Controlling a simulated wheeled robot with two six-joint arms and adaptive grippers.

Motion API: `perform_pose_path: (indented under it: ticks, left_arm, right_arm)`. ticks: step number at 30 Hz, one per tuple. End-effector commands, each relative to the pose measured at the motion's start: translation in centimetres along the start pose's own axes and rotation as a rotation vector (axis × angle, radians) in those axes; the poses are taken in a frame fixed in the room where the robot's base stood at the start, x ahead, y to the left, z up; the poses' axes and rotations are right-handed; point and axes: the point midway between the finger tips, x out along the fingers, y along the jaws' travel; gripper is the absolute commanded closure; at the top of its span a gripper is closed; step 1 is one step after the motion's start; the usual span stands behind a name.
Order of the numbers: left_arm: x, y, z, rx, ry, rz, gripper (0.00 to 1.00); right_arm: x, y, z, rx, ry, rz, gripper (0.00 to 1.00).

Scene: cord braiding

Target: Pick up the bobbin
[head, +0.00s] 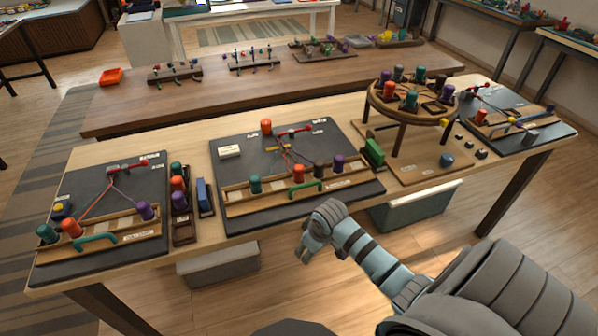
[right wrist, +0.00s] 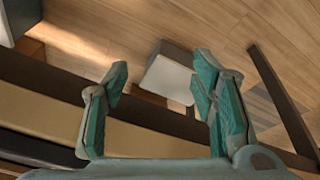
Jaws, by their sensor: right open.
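Several bobbins stand on the table. On the middle board are an orange bobbin (head: 266,127) at the back, and a teal (head: 255,184), an orange (head: 298,174), a dark (head: 319,169) and a purple bobbin (head: 338,163) along the wooden rack (head: 234,208). The left board carries a teal (head: 47,233), an orange (head: 70,227) and a purple bobbin (head: 146,211). More stand on the round stand (head: 412,109). Which bobbin is meant cannot be told. My right gripper (head: 318,242) is open and empty at the table's front edge, apart from every bobbin. It also shows in the right wrist view (right wrist: 162,75).
A small dark tray (head: 184,233) holds bobbins between the left and middle boards. A green block (head: 374,153) stands beside the round stand. Grey bins (head: 220,266) sit under the table. A second table (head: 200,98) with small racks stands behind.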

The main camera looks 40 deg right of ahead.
Motion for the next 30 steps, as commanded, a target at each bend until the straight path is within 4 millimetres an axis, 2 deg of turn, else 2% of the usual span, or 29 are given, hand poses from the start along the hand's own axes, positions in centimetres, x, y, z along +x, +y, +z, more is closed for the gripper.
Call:
perform_pose_path:
  ticks: [1,5,8,12,15,18,20,22,27,30]
  left_arm:
    - [-0.1,0.0,-0.1,0.0,0.002,0.0,0.07]
    - [-0.2,0.0,-0.6,0.0,0.01,0.0,0.07]
    - [-0.2,-0.1,-0.9,0.0,0.017,-0.001,0.07]
    - [-0.2,-0.1,-0.9,0.0,0.017,-0.001,0.07]
    - [-0.2,-0.1,-0.9,0.0,0.017,-0.001,0.07]
    - [-0.2,-0.1,-0.9,0.0,0.016,-0.001,0.07]
    - [-0.1,-0.1,-0.9,0.0,0.016,-0.001,0.07]
    - [0.1,-0.1,-0.9,0.0,0.016,-0.001,0.07]
    - [0.9,0.0,-0.7,0.0,0.013,-0.001,0.07]
    - [1.2,0.0,-0.6,0.0,0.012,-0.001,0.07]
  right_arm:
    - [-2.6,0.3,-1.8,-0.035,0.017,0.001,0.48]
    - [-8.9,1.1,-5.0,-0.129,0.033,0.004,0.48]
    - [-10.7,3.9,-8.0,-0.124,0.033,-0.004,0.48]
    - [-14.2,8.2,-11.9,-0.092,0.054,-0.027,0.48]
    - [-17.2,10.9,-14.2,-0.063,0.081,-0.053,0.48]
    - [-19.9,13.0,-15.6,-0.037,0.107,-0.081,0.48]
    - [-20.5,13.6,-16.1,-0.026,0.119,-0.094,0.48]
    - [-19.7,13.7,-16.4,-0.023,0.123,-0.102,0.48]
    - [-15.0,13.1,-16.9,-0.023,0.121,-0.103,0.48]
    - [-12.9,12.9,-17.2,-0.023,0.123,-0.101,0.48]
